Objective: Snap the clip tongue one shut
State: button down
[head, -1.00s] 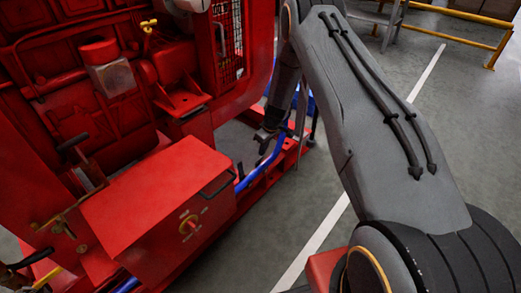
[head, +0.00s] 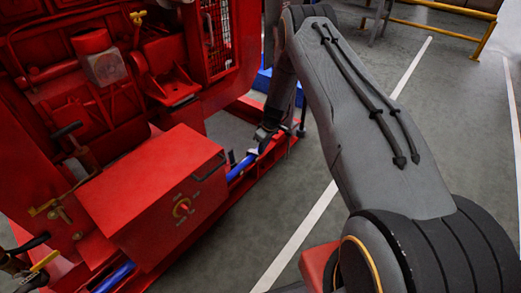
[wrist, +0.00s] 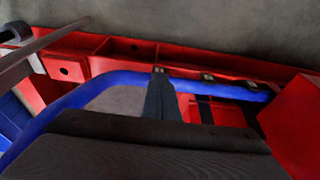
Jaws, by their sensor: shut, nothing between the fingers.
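A blue pipe (head: 242,167) runs along the red base frame; in the wrist view the blue pipe (wrist: 110,79) bends across the picture. Small pale metal clip parts (wrist: 208,77) sit along it on the frame, with dark straps below. Another pale part shows by my fingertips. I cannot tell which is clip tongue one, or whether it is open or shut. My gripper (wrist: 160,74) is shut and empty, its narrow dark fingers reaching over the pipe. In the head view my gripper (head: 262,138) is low beside the pipe, small and partly hidden by my arm.
The red engine (head: 90,80) fills the back left. A thin rod (wrist: 45,40) crosses the wrist view's upper left. Grey floor to the right is open up to a yellow rail (head: 440,32).

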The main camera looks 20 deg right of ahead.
jog(key=shift+w+a+f+b, duration=0.1)
jog(key=shift+w+a+b, duration=0.4)
jog(key=shift+w+b, duration=0.2)
jog(key=p+v, duration=0.1)
jog(key=v, duration=0.2)
jog(key=w+p+v, duration=0.1)
jog(key=shift+s+a+r+p, duration=0.15)
jog(key=shift+a+r+p, duration=0.15)
jog(key=shift+r+p, duration=0.05)
jog(key=s+d+f+p, duration=0.1)
jog(key=s+d+f, duration=0.3)
jog(key=s, duration=0.3)
jog(key=shift+s+d+p, duration=0.35)
jog(key=shift+d+p, duration=0.05)
jog(key=shift+d, duration=0.35)
jog(key=shift+r, duration=0.1)
